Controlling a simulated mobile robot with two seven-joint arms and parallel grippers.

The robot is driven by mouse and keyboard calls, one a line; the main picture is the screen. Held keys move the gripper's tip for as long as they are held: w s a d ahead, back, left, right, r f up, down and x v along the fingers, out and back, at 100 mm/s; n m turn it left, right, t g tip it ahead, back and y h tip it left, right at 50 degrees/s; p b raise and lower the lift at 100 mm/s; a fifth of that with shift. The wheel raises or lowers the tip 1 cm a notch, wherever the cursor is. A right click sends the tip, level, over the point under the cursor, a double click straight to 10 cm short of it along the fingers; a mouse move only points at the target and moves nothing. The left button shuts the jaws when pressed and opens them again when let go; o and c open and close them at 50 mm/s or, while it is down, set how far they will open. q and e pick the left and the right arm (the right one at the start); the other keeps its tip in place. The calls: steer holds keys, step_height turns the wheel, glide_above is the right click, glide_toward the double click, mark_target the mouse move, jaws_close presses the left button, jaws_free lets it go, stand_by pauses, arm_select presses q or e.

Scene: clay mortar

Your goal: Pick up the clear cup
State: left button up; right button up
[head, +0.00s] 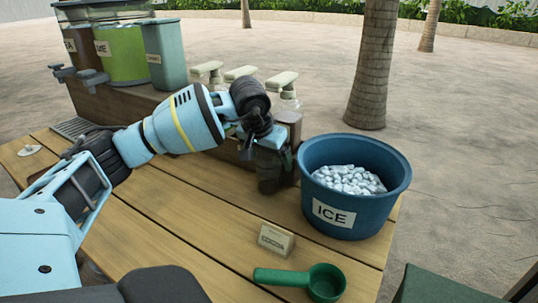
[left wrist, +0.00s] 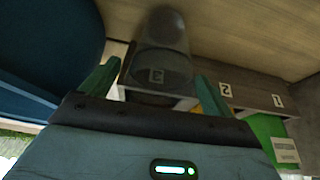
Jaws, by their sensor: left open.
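The clear cup (head: 269,184) looks dark and see-through and stands upright on the wooden table, left of the ice tub. My left gripper (head: 272,160) is at the cup, its arm reaching in from the left. In the left wrist view the cup (left wrist: 163,42) shows ahead of and between the two green fingers (left wrist: 157,92), which are spread open. A label "3" on a grey block shows through the cup. Whether a finger touches the cup cannot be told. My right gripper is not in view.
The blue ice tub (head: 324,190) stands close right of the cup. Pump bottles (head: 285,85) and drink dispensers (head: 125,52) stand behind. A green scoop (head: 324,283) and a small sign (head: 276,240) lie toward the front. The left-middle planks (head: 190,200) are clear.

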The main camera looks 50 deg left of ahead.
arm_select(q)
steer(key=c, duration=1.5)
steer(key=shift+o, duration=0.2)
steer(key=shift+r, duration=0.1)
steer(key=shift+r, duration=0.1)
steer(key=s+d+r, duration=0.1)
steer(key=s+r, duration=0.1)
steer(key=s, duration=0.6)
steer(key=s+d+r, duration=0.1)
steer(key=s+r, duration=0.1)
steer(key=s, duration=0.5)
steer(key=shift+s+r, duration=0.35)
steer(key=shift+s, duration=0.05)
steer(key=shift+d, duration=0.1)
